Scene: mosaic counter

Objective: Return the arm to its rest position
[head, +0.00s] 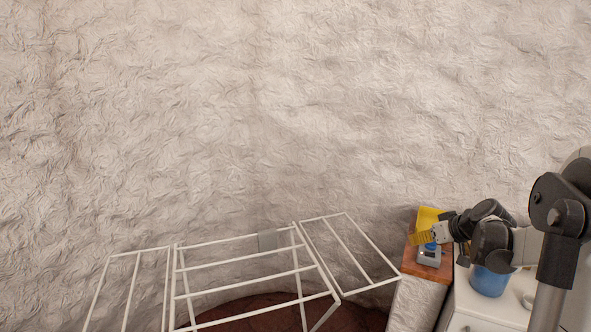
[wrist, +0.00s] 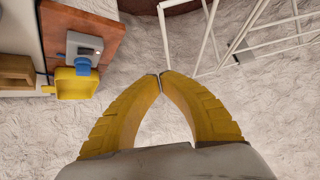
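My arm reaches in from the right edge of the head view. My gripper (head: 416,239) has yellow fingers and hangs near a small wooden surface. In the wrist view the two fingertips of my gripper (wrist: 160,77) meet, and nothing shows between them. The gripper is shut and empty, with the textured pale wall or floor behind it.
A wooden top (head: 438,272) holds a yellow object (head: 428,217) and a grey device (head: 429,257); a blue piece (wrist: 82,67) sits by the device. A blue container (head: 489,282) stands on a white cabinet (head: 478,306). A white wire rack (head: 235,242) spreads at left.

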